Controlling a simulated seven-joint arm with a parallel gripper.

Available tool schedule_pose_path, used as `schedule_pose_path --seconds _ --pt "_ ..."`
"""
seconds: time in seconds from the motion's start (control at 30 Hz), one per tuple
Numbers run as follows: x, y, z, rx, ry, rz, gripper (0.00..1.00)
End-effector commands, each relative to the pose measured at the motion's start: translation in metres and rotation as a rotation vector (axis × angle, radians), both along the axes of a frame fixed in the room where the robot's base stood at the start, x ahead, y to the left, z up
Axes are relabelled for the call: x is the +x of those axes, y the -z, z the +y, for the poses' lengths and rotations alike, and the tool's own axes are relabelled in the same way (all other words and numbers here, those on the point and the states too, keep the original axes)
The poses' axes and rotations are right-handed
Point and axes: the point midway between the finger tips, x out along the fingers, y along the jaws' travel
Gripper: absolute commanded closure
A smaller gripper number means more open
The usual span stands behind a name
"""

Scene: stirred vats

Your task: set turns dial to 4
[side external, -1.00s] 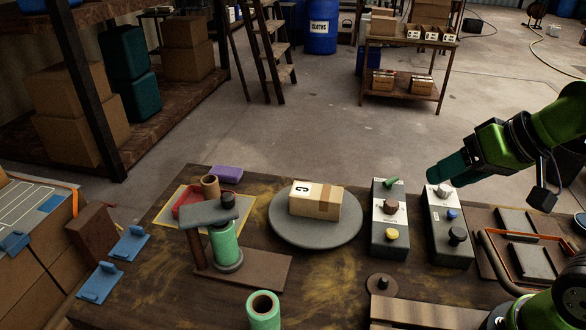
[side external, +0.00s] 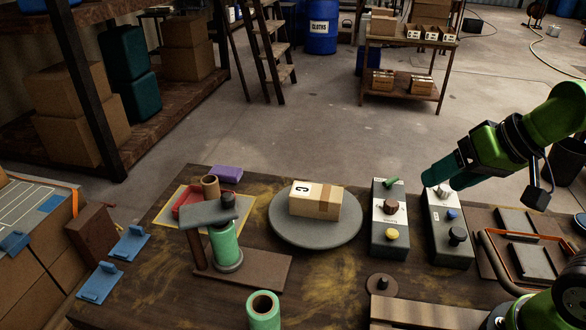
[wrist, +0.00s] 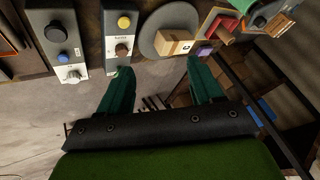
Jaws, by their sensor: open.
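Two grey control boxes stand side by side on the table. The left box (side external: 377,244) has a brown knob (side external: 391,206) on a pale label, a yellow knob (side external: 391,234) and a green lever (side external: 391,182). The right box (side external: 436,246) has a white knob (side external: 444,190), a blue button (side external: 452,214) and a black knob (side external: 457,235). The label by the brown knob (wrist: 121,50) is too small to read surely, as are any dial numbers. My gripper (side external: 440,178) is open and empty, above the far end of the right box; its two teal fingers are apart in the wrist view (wrist: 161,68).
A grey turntable (side external: 315,235) with a carton (side external: 315,200) on it stands left of the boxes. A post with a green spool (side external: 225,245) stands further left.

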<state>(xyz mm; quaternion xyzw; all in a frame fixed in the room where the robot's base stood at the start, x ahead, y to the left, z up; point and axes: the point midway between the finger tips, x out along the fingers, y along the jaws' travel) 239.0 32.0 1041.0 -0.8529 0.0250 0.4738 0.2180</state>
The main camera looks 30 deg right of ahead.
Motion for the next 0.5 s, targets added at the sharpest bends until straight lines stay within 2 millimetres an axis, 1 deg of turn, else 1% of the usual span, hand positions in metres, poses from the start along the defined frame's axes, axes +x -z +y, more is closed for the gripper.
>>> schedule_pose_path --seconds 0.13,0.23,0.37,0.5 --pt "0.028 0.010 -0.010 -0.013 0.002 0.106 0.35" --pt "0.055 0.016 -0.022 -0.065 -0.061 0.187 0.35" --pt "0.091 0.029 -0.042 -0.156 -0.200 0.289 0.35" --pt "0.127 0.047 -0.066 -0.259 -0.399 0.390 0.35"
